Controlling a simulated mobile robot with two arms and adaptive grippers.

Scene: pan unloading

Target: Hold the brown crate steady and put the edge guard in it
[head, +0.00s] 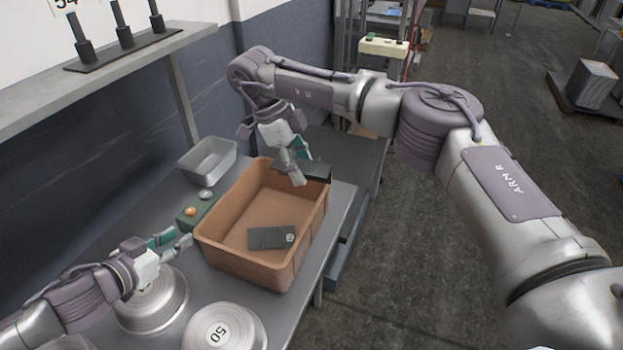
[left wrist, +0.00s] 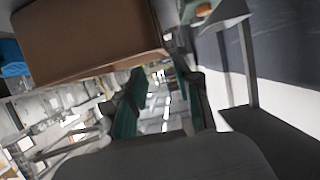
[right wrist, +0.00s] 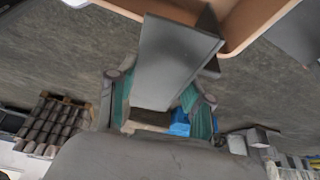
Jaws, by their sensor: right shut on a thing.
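The brown crate (head: 222,258) stands upright on the grey bench, and its wall shows in the left wrist view (left wrist: 90,35) and its rim in the right wrist view (right wrist: 240,25). My right gripper (head: 299,164) is shut on the edge guard, a dark angled piece (head: 316,173), at the crate's far right rim. The edge guard shows between the fingers in the right wrist view (right wrist: 172,62). My left gripper (head: 174,241) is open and empty, its fingers apart (left wrist: 165,108), just left of the crate's near left corner. Contact with the crate is not visible.
A dark flat block (head: 268,238) lies in the crate. A green box with buttons (head: 192,211) and a grey metal pan (head: 207,160) stand left of it. Two round metal weights (head: 150,305) (head: 225,330) stand in front. A shelf (head: 110,65) overhangs the bench's left side.

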